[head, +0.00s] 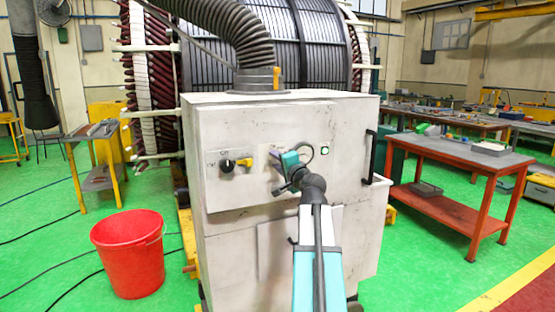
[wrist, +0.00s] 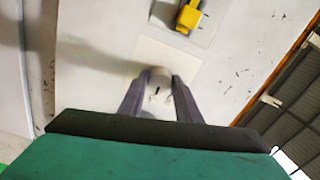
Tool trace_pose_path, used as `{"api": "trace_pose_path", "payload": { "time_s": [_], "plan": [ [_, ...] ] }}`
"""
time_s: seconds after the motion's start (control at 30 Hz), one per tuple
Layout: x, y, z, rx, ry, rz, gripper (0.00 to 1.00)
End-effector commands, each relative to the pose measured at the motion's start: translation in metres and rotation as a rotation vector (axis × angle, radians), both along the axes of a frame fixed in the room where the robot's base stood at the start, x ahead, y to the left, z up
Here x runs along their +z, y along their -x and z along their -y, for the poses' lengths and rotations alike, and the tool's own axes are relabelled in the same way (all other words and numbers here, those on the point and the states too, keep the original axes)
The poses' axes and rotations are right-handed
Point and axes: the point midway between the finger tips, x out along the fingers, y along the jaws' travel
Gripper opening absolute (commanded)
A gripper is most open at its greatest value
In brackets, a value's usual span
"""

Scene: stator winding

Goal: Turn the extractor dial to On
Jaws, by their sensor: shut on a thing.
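The white extractor cabinet (head: 235,120) stands in the middle of the head view. My gripper (head: 274,156) is at the control panel on its front. In the wrist view, the two grey fingers of my gripper (wrist: 160,95) are shut on a pale round dial (wrist: 158,78) with a small dark mark. The dial sits on a pale square plate (wrist: 178,56). Its lettering cannot be read, so its setting cannot be told. In the head view my gripper hides most of the dial. A black knob with a yellow part (head: 243,163) is to its left; the yellow part (wrist: 190,15) also shows in the wrist view.
A green indicator (head: 325,150) and a black handle (head: 370,157) are to the right on the cabinet. A thick grey hose (head: 235,35) rises from its top. A red bucket (head: 128,255) stands at left, a red workbench (head: 450,152) at right.

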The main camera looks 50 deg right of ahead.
Motion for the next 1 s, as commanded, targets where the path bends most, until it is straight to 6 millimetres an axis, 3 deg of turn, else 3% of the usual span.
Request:
{"api": "trace_pose_path", "payload": {
  "time_s": [0.5, 0.53, 0.63, 1.0],
  "plan": [
    [0.0011, 0.0011, 0.0019, -0.004, -0.029, 0.015, 0.08],
    [0.0011, 0.0011, 0.0019, -0.004, -0.028, 0.015, 0.32],
    [0.0008, 0.0011, 0.0018, -0.004, -0.029, 0.014, 0.49],
    [0.0002, 0.0017, 0.0005, -0.002, -0.028, 0.012, 0.49]
  ]
}}
